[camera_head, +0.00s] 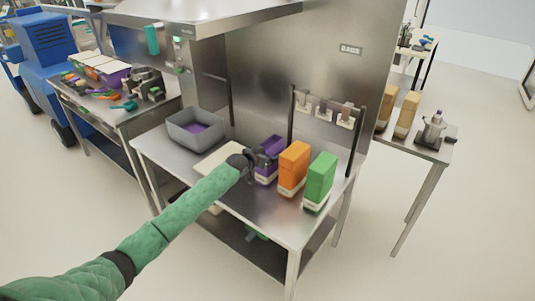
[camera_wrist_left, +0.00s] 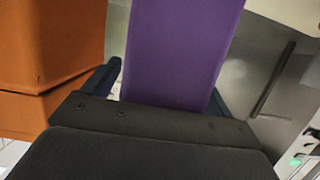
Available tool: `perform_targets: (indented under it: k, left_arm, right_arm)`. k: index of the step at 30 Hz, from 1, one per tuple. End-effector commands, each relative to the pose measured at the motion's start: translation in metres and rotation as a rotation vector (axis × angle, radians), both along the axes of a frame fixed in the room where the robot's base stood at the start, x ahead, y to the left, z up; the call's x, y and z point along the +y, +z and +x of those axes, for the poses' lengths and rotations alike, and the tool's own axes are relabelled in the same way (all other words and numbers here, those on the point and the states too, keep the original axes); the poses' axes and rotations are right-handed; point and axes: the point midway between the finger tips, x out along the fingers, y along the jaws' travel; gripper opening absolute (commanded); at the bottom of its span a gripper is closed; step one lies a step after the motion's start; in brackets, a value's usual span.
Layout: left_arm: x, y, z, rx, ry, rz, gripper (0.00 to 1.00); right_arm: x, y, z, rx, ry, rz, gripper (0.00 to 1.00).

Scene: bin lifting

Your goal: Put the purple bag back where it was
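The purple bag (camera_head: 272,146) stands upright at the left end of a row on the steel table, beside the orange bag (camera_head: 294,165). My left gripper (camera_head: 258,159) is at its left side. In the left wrist view the purple bag (camera_wrist_left: 180,50) fills the space between the two dark fingers (camera_wrist_left: 165,95), which look closed against its sides. The gripper and wrist hide part of the bag, and I cannot tell if its base touches the table. My right gripper is not in view.
A green bag (camera_head: 320,179) stands right of the orange one. A grey bin (camera_head: 183,135) with purple contents sits at the table's back left, and a pale board (camera_head: 215,160) lies before it. A rack (camera_head: 326,110) stands behind the bags. The table's front is clear.

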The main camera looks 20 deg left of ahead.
Motion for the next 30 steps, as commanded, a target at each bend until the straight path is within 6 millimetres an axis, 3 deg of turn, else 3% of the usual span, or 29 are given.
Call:
perform_targets:
  k: [11, 14, 16, 21, 30]
  left_arm:
    - [0.003, 0.002, -0.007, 0.000, 0.000, 0.001, 0.85]
    - [0.007, 0.004, -0.019, -0.002, -0.001, 0.001, 0.85]
    - [0.011, 0.007, -0.030, -0.001, -0.001, 0.002, 0.85]
    - [0.022, 0.017, -0.060, -0.001, -0.001, 0.002, 0.85]
    - [0.036, 0.032, -0.098, 0.000, 0.000, 0.001, 0.85]
  right_arm:
    - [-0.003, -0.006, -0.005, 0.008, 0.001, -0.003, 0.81]
    - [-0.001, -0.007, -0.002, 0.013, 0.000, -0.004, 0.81]
    - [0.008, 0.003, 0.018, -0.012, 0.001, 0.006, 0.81]
    - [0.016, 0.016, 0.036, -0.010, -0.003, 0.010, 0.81]
    - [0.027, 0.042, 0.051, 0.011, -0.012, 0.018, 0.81]
